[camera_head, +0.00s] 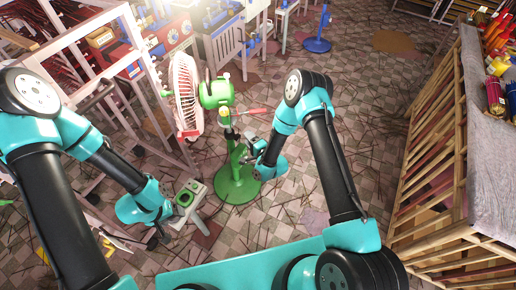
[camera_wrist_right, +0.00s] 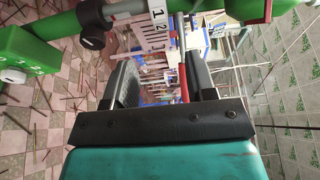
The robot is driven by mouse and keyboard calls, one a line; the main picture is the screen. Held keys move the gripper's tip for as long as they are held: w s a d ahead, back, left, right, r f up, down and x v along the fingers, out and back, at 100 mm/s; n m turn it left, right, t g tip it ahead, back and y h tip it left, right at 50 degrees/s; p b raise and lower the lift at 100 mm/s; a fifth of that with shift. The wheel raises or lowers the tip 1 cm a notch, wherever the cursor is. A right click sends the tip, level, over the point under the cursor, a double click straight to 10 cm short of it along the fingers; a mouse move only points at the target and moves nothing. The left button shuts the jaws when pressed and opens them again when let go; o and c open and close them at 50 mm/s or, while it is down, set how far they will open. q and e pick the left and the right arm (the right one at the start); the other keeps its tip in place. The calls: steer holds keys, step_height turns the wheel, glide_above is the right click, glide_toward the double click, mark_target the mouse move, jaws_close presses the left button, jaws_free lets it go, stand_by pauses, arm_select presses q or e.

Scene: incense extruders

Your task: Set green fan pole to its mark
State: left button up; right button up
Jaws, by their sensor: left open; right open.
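The green fan stands upright in the head view, with a red-and-white cage (camera_head: 187,95), green motor housing (camera_head: 217,93), green pole (camera_head: 236,158) and round base (camera_head: 236,188). In the right wrist view the pole (camera_wrist_right: 75,20) runs across the top left, with a black knob (camera_wrist_right: 91,30) beside a grey inner tube (camera_wrist_right: 130,9). A white scale numbered 1, 2, 3 (camera_wrist_right: 158,28) shows beyond the fingers. My right gripper (camera_head: 246,148) is open beside the pole; its fingers (camera_wrist_right: 160,75) hold nothing visible. My left gripper (camera_head: 160,232) is open, low at the left, away from the fan.
A small grey stand with a green ring (camera_head: 185,198) is beside my left gripper. White racks (camera_head: 125,105) stand at the left. A slatted wooden table (camera_head: 465,100) with colourful goods is at the right. Incense sticks litter the tiled floor, and the floor between fan and table is open.

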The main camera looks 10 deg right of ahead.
steer(key=v, duration=0.6)
steer(key=shift+s, duration=0.2)
steer(key=shift+d, duration=0.1)
steer(key=shift+c, duration=0.2)
